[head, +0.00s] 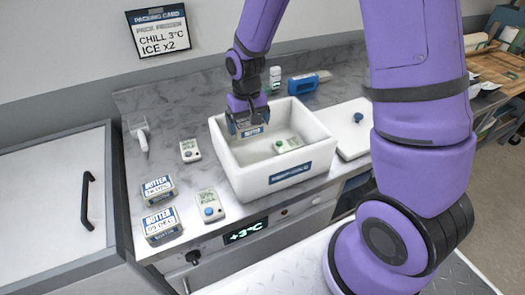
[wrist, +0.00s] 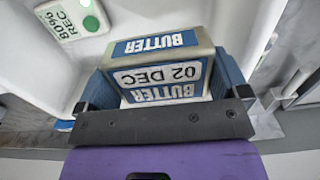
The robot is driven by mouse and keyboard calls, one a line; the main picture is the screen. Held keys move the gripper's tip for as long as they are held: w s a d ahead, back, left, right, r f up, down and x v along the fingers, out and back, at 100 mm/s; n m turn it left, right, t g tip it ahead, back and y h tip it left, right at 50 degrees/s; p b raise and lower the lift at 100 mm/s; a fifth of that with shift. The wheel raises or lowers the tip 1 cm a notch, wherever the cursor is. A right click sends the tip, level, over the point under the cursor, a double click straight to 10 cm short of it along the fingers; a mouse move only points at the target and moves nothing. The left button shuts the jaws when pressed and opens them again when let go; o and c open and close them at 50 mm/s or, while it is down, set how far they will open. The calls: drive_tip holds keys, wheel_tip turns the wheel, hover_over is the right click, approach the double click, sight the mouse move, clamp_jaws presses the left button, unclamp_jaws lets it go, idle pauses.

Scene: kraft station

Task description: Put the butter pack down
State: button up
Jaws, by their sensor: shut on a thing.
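My gripper (head: 247,122) is shut on a butter pack (head: 249,132) and holds it at the back-left part of the white box (head: 298,162), at about rim height or just inside. In the wrist view the pack (wrist: 163,73) sits between the two blue fingers (wrist: 163,88) and reads "BUTTER 02 DEC". I cannot tell whether the pack touches the box floor. Two more butter packs stand on the counter at the left, one labelled 09 DEC (head: 162,225) and another behind it (head: 158,189).
A small logger with a green button (head: 289,144) lies inside the box; it also shows in the wrist view (wrist: 74,20). Two more loggers (head: 208,206) (head: 190,150) lie left of the box. A white lid (head: 352,130) lies right. A card (head: 162,31) reads "CHILL 3°C ICE x2".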

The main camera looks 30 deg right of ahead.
sight(250, 154)
wheel_tip(250, 154, down, 9)
drive_tip(key=shift+r, duration=0.1)
idle(0.4)
drive_tip(key=o, duration=0.7)
drive_tip(key=shift+f, duration=0.2)
